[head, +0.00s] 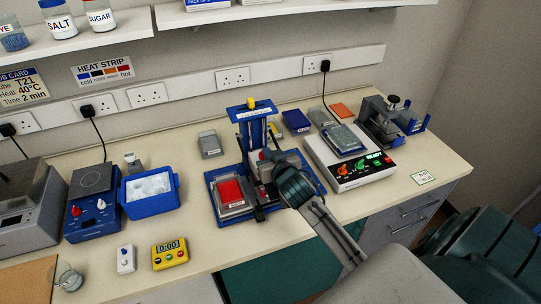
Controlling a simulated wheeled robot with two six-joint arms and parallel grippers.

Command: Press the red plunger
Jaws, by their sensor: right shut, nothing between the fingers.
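A blue pipette stand (257,110) rises from a blue base tray (303,165) in the middle of the bench. A small red part, possibly the plunger, shows at the stand beside my gripper; it is largely hidden. My right gripper (265,158) is shut and empty, close against the front of the stand. I cannot tell whether it touches the red part. A red-topped block (230,191) sits in a pale holder at the left of the base tray. My left gripper is not in view.
A white heating device (350,172) stands right of the stand. A blue ice tub (150,198), hotplate (91,208) and yellow timer (170,254) are to the left. A grey-lidded box (209,143) stands behind left. Bench in front of the tub is partly clear.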

